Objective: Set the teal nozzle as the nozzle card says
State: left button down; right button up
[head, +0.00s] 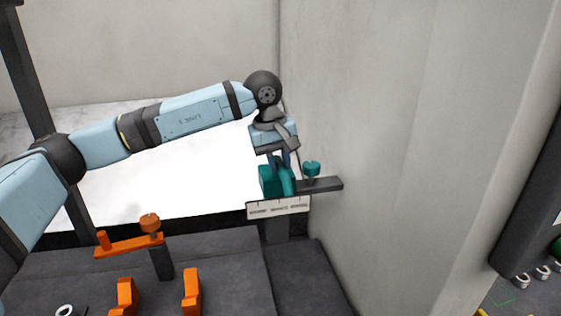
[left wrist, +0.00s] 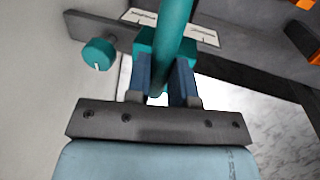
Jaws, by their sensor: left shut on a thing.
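The teal nozzle (head: 287,180) sits on a dark bracket (head: 325,184) against the wall. My left gripper (head: 279,161) comes down from above and is shut on it. In the left wrist view my left gripper's blue fingers (left wrist: 160,85) close around the teal nozzle's round bar (left wrist: 172,35), which hides part of what lies behind it. A teal knob (head: 312,168) stands on the bracket to the right; it also shows in the left wrist view (left wrist: 98,53) with a white mark. A white lettered plate (head: 278,207) is fixed in front of the nozzle; its words are too small to read.
An orange bar with a knob (head: 130,245) stands on a dark post at the lower left. Orange blocks (head: 191,292) and a small white ring (head: 65,311) lie near the front. A wall (head: 380,130) rises close to the bracket's right.

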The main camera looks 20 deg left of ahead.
pick_arm(q)
jog(key=c, duration=1)
grip_release()
jog(key=r, duration=0.4)
jog(key=s+a+r+b, duration=0.1)
jog(key=r, duration=0.4)
jog(key=a+r+b, duration=0.1)
jog(key=r, duration=0.3)
jog(key=shift+s+a+r, duration=0.1)
jog(key=shift+s+r, duration=0.2)
jog(key=shift+f, duration=0.1)
